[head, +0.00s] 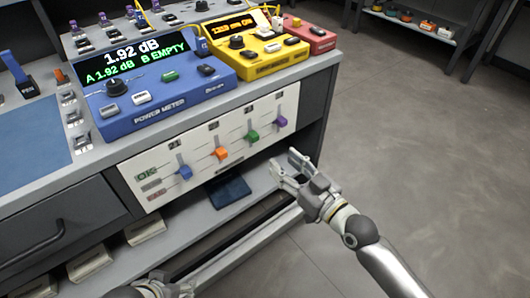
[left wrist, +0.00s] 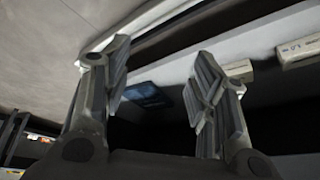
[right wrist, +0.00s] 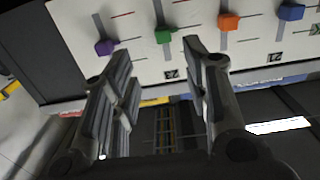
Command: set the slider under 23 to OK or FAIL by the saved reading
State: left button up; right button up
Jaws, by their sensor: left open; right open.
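The white slider panel (head: 160,190) on the bench front carries blue (head: 184,173), orange (head: 221,153), green (head: 252,136) and purple (head: 281,121) knobs, each near mid-slot. OK (head: 147,176) is marked above a red label at the left. The blue power meter (head: 165,100) shows 1.92 dB, then A 1.92 dB and B EMPTY. My right gripper (head: 286,167) is open and empty, below and right of the purple knob; its wrist view shows green (right wrist: 163,36) and purple (right wrist: 105,47) knobs beyond the fingers. My left gripper (left wrist: 160,60) is open and empty, low by the shelf.
A yellow device (head: 270,58) and a red one (head: 312,38) stand right of the meter. A dark blue flat item (head: 229,190) lies on the shelf under the panel. A drawer (head: 60,225) is at the left. The floor (head: 430,140) at right is clear.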

aim_at(256, 138)
jog(key=x, duration=0.3)
jog(key=b+x, duration=0.1)
jog(key=x, duration=0.6)
jog(key=shift+a+r+b, duration=0.15)
jog(key=shift+r+b, duration=0.2)
jog(key=shift+w+a, duration=0.2)
jog(key=shift+w, duration=0.05)
pick_arm(q)
jog(key=w+d+r+t+h, duration=0.1)
jog(key=w+r+t, duration=0.3)
jog(key=w, duration=0.4)
jog(key=shift+w+d+r+t, duration=0.2)
jog(key=shift+d+t, duration=0.3)
jog(key=shift+d, duration=0.4)
pick_arm(e)
grip_shut()
